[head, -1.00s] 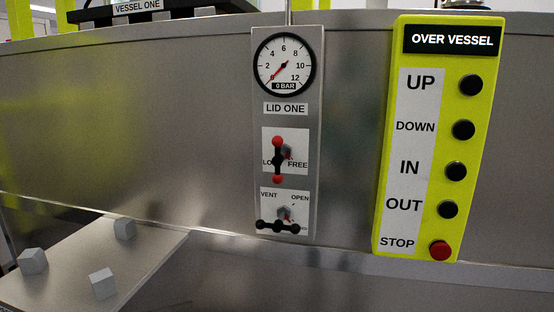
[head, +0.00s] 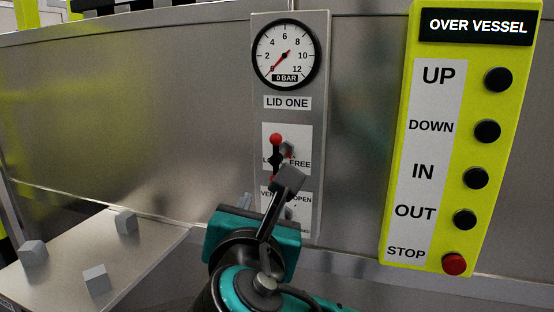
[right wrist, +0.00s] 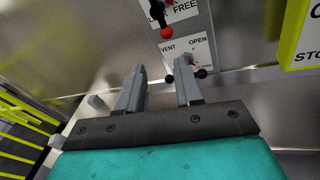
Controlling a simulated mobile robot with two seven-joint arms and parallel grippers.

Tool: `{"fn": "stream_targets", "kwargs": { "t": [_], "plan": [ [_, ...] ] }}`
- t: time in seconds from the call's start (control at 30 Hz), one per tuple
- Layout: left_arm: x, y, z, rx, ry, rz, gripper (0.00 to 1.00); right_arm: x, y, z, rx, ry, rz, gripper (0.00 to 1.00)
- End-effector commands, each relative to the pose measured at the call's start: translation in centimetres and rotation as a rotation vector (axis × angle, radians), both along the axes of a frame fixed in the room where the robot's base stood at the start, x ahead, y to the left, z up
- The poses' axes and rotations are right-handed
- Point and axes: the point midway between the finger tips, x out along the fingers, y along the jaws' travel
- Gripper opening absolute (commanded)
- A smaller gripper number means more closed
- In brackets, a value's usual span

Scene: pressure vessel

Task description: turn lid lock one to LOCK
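The lid lock one handle (head: 276,152) is a dark bar with red ball ends, on the LID ONE panel (head: 314,120) under the gauge. It stands upright between the partly covered LOCK label and the FREE label. Its lower red ball (right wrist: 166,33) shows at the top of the right wrist view. My right gripper (head: 267,190) is just below and in front of the handle, hiding part of its lower end. Its two fingers (right wrist: 161,68) are apart with nothing between them. My left gripper is out of view.
Below the lock, the VENT/OPEN valve handle (right wrist: 202,73) lies close beyond my right fingers; my gripper mostly hides it in the head view. A yellow OVER VESSEL button box (head: 397,200) hangs at right. A shelf (head: 140,262) with grey cubes is at left.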

Motion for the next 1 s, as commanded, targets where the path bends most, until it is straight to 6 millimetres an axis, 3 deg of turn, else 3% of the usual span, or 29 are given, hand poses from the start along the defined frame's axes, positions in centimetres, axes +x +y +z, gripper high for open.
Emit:
{"fn": "stream_targets", "kwargs": {
  "t": [0.1,0.23,0.37,0.8,1.0],
  "plan": [
    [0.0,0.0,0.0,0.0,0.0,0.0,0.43,-1.1,-0.2,2.5,-0.156,-0.071,-0.036,0.35],
    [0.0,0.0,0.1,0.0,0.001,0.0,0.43,-1.6,-0.5,3.5,-0.237,-0.097,-0.062,0.35],
    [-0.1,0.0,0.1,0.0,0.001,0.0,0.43,-0.9,-0.7,3.6,-0.253,-0.098,-0.071,0.35],
    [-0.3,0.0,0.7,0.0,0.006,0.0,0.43,7.5,-1.7,3.6,-0.25,-0.097,-0.07,0.35],
    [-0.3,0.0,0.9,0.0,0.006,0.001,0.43,10.2,-2.0,3.6,-0.247,-0.097,-0.068,0.35]
  ]
}}
